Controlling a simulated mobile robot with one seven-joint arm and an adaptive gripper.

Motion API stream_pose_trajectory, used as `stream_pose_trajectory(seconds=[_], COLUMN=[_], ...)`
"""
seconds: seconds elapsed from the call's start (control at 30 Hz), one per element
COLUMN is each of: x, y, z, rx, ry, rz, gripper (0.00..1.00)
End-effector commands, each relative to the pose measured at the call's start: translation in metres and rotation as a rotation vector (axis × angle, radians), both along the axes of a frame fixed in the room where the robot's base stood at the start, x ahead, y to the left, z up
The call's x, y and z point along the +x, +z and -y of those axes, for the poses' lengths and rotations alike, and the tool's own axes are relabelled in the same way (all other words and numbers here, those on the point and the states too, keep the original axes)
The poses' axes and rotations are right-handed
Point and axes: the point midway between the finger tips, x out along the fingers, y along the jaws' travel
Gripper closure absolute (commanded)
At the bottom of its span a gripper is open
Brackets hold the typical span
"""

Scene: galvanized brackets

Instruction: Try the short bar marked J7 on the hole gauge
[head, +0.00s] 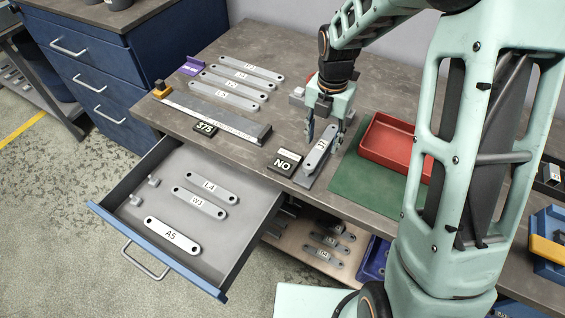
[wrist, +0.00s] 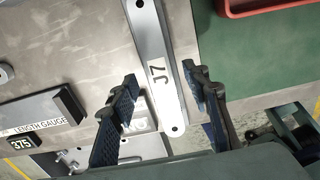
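The short bar marked J7 (head: 318,152) lies lengthwise on the grey hole gauge (head: 303,183). In the wrist view the J7 bar (wrist: 157,75) shows its label and a dark hole at each end. I cannot tell whether pins pass through those holes. The sign beside the gauge (head: 285,162) reads NO. My gripper (head: 325,134) is above the gauge with its fingers down around the bar. In the wrist view my gripper (wrist: 160,82) has its fingertips apart, one on each side of the bar, with gaps between them and it.
A red tray (head: 368,153) on a green mat (head: 352,183) is right of the gauge. The length gauge (head: 212,122), showing 375, and several long bars (head: 235,87) lie left. An open drawer (head: 237,262) holds bars L4, W3 and A5. More bars lie on the shelf below.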

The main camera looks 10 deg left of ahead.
Motion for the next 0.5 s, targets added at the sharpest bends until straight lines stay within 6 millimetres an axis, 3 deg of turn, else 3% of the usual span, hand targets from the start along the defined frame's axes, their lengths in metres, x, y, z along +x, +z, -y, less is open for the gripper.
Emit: stream_pose_trajectory(seconds=[0.27, 0.5], x=[0.000, 0.002], y=[0.002, 0.039], z=[0.000, 0.000], rx=[0.000, 0.002], ry=[0.000, -0.002], rz=[0.000, 0.006], gripper=[0.57, 0.57])
